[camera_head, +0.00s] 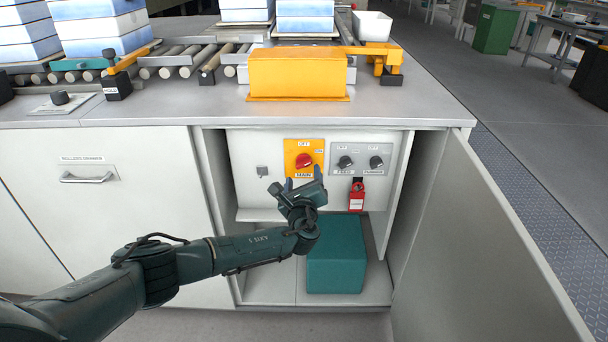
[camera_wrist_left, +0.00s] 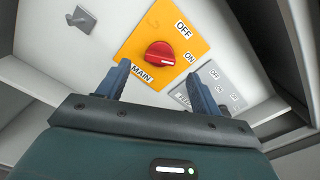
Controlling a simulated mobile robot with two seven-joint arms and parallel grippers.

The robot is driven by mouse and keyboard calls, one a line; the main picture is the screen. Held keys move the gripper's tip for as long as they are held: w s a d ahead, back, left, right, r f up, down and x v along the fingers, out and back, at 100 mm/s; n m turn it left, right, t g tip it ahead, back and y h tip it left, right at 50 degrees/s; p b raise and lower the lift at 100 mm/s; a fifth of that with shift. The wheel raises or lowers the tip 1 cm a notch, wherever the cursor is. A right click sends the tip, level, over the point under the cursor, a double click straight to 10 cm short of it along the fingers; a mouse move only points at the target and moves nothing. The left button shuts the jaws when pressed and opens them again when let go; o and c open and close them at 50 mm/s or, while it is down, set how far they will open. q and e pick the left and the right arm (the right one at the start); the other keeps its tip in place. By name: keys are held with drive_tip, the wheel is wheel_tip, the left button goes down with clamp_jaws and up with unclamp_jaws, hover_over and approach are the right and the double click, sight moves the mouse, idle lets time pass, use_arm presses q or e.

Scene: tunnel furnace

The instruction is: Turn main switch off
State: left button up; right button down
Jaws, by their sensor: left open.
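The main switch is a red rotary knob (camera_head: 304,160) on a yellow plate (camera_head: 291,146) marked OFF, ON and MAIN, inside the open cabinet. In the left wrist view the red knob (camera_wrist_left: 160,55) lies just beyond my fingertips, roughly centred between them. Its bar appears to lie toward the ON label, though its exact angle is hard to tell. My left gripper (camera_head: 303,184) is in front of the panel, just below the knob. Its two fingers (camera_wrist_left: 157,84) are open and apart, with nothing between them. My right gripper is not in view.
A grey panel with two black knobs (camera_head: 345,161) sits right of the main switch. A red padlock tag (camera_head: 356,196) hangs below it. A teal box (camera_head: 335,258) stands on the cabinet floor. The open door (camera_head: 470,250) bounds the right side; the counter (camera_head: 420,100) is above.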

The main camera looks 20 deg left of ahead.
sight(303, 166)
use_arm(q)
drive_tip(key=shift+b+x, duration=0.85)
drive_tip(key=shift+x, duration=1.55)
drive_tip(key=shift+c, duration=0.4)
drive_tip(key=shift+f, duration=0.1)
drive_tip(key=c, duration=0.9)
